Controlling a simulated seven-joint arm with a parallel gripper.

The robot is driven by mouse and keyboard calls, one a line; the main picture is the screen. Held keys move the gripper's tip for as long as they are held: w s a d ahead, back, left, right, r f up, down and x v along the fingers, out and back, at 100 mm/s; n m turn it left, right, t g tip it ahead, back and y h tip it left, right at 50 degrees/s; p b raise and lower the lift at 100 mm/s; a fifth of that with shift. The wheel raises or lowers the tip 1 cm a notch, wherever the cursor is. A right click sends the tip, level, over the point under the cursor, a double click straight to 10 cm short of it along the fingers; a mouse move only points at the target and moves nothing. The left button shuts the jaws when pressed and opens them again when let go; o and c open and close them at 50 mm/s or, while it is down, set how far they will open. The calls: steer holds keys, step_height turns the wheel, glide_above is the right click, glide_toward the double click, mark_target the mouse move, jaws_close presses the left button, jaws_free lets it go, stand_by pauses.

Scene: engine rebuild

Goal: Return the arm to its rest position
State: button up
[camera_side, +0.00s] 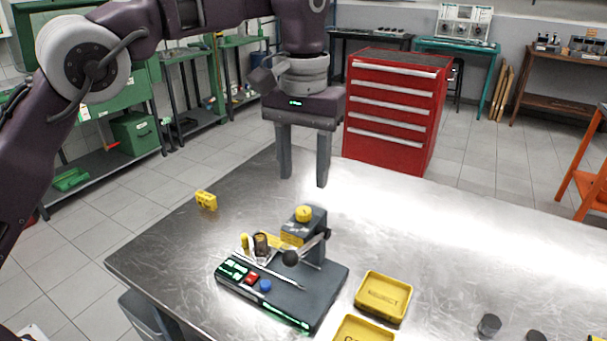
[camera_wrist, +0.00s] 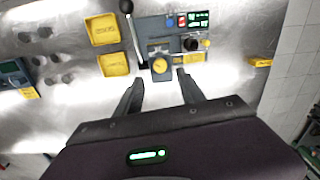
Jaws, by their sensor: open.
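My gripper (camera_side: 303,182) hangs above the steel table, pointing down, behind a dark grey press-like fixture (camera_side: 325,283). Its two grey fingers are spread apart with nothing between them. In the wrist view my gripper (camera_wrist: 160,82) also shows open, with the fixture's yellow knob (camera_wrist: 159,66) in the picture between the finger ends. The fixture carries a black-knobbed lever (camera_side: 291,257), a red button and a blue button, and a green-lit panel. A small dark cylindrical part (camera_side: 261,243) sits on the fixture beside a yellow piece.
Two yellow trays (camera_side: 384,297) lie right of the fixture. Small dark cylinders (camera_side: 489,325) stand at the table's right front. A small yellow block (camera_side: 206,200) sits near the left edge. The table's right rear is clear. A red drawer cabinet (camera_side: 396,110) stands behind the table.

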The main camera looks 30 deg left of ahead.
steer(key=s+a+r+t+h, duration=0.1)
steer(key=s+a+r+t, duration=0.2)
steer(key=s+a+r, duration=0.7)
steer(key=s+a+f+t, duration=0.1)
steer(key=s+a+f, duration=0.1)
steer(key=s, duration=0.4)
steer(key=s+a+f, duration=0.2)
steer(key=s+f, duration=0.2)
steer(key=s, duration=0.3)
steer(key=s+a+f+m+t+y, duration=0.1)
steer(key=s+a+f, duration=0.1)
steer(key=s+f, duration=0.2)
steer(key=shift+s+t, duration=0.3)
steer(key=shift+s, duration=0.9)
